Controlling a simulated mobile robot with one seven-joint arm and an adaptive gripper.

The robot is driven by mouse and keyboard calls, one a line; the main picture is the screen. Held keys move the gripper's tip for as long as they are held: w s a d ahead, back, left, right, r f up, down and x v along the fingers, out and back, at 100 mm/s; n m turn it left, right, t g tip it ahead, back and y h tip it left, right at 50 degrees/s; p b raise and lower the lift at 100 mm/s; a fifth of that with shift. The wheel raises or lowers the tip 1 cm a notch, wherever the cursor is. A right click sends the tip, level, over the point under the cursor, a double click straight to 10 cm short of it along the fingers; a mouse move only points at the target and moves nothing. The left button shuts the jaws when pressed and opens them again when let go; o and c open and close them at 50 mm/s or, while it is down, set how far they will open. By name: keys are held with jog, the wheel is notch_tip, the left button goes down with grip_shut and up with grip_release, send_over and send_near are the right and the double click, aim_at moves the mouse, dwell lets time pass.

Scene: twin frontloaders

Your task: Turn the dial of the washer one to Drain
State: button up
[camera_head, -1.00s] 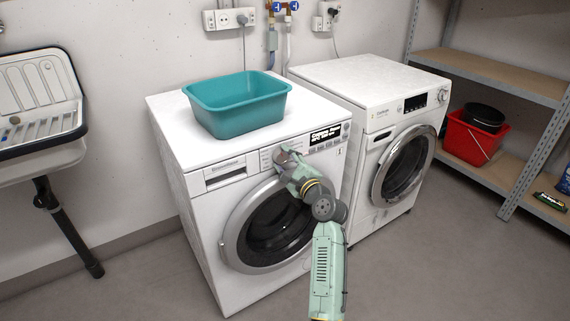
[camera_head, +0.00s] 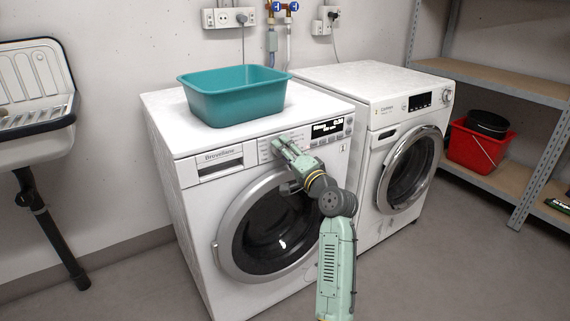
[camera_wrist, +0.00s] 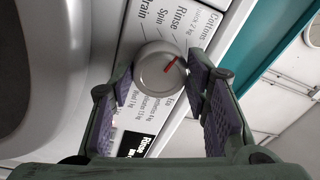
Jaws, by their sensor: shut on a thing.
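The left front-loading machine (camera_head: 190,235) is white, with its round door shut and a lit display (camera_head: 327,129). Its dial (camera_wrist: 150,62) is a round grey-white knob with a red mark, which points to the upper right of the wrist view. Printed labels around it include Cottons, Rinse, Spin and one ending in "rain". The display, partly visible in the wrist view (camera_wrist: 134,143), reads "Rinse". My gripper (camera_head: 279,142) is at the panel, its padded fingers (camera_wrist: 160,82) on either side of the dial and shut on it. My gripper hides the dial in the head view.
A teal tub (camera_head: 235,106) stands on top of the left machine. A second white machine (camera_head: 385,145) stands close on its right. A metal shelf (camera_head: 480,72) with a red bucket (camera_head: 476,150) is at the right, a sink (camera_head: 35,95) at the left.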

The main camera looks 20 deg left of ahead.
jog(key=shift+w+d+f+n+g+y+b, duration=0.1)
jog(key=shift+n+g+y+b, duration=0.2)
jog(key=shift+n+b, duration=2.65)
jog(key=shift+w+n+g+y+b, duration=0.1)
jog(key=shift+n+g+y+b, duration=0.15)
jog(key=shift+n+b, duration=2.7)
jog(key=shift+n+p, duration=0.45)
jog(key=shift+n, duration=0.15)
jog(key=o, duration=1.2)
jog(key=shift+c, duration=0.2)
jog(key=shift+s, duration=0.1)
jog(key=r+v, duration=0.1)
jog(key=v, duration=1.1)
jog(key=shift+f, duration=0.4)
